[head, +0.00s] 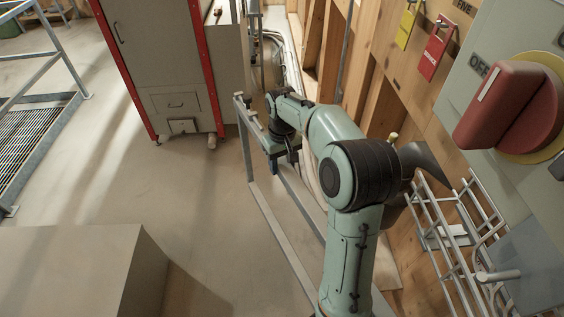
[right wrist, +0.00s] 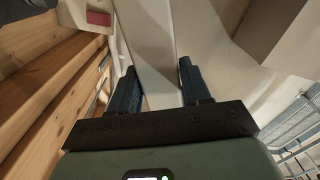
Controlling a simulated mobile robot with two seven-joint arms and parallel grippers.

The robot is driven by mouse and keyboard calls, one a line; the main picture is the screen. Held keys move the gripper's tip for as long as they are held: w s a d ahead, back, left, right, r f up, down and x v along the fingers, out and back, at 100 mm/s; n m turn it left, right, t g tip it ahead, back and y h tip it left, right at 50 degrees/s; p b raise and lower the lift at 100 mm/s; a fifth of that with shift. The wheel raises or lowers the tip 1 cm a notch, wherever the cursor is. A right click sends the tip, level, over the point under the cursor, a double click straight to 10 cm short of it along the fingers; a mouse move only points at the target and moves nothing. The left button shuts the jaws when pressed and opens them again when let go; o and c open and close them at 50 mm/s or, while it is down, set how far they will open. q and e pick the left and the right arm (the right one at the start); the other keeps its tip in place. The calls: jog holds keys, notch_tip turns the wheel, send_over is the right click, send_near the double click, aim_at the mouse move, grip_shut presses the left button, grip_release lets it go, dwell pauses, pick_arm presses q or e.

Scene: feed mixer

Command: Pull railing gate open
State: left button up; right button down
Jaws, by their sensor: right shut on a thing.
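The railing gate (head: 246,150) is a grey metal frame of square bars, standing in the middle of the head view. It runs from its far upright post down toward my right arm. My right gripper (head: 279,165) is at the gate's top rail, a little on the near side of the far post. In the right wrist view the pale grey rail (right wrist: 153,45) passes between the two dark fingers of the gripper (right wrist: 158,88), which is shut on it. My arm hides the gate's near end. My left gripper is not in view.
A tall grey cabinet with red edges (head: 165,60) stands beyond the gate. A beige box (head: 70,265) is at the lower left. On the right are a wooden wall, a white wire rack (head: 440,235) and a red rotary switch (head: 500,105). The floor left of the gate is clear.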

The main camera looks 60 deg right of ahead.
jog(key=c, duration=0.6)
grip_release()
jog(key=shift+r, duration=0.15)
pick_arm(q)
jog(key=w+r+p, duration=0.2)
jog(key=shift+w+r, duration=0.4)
pick_arm(e)
notch_tip(320, 180, up, 13)
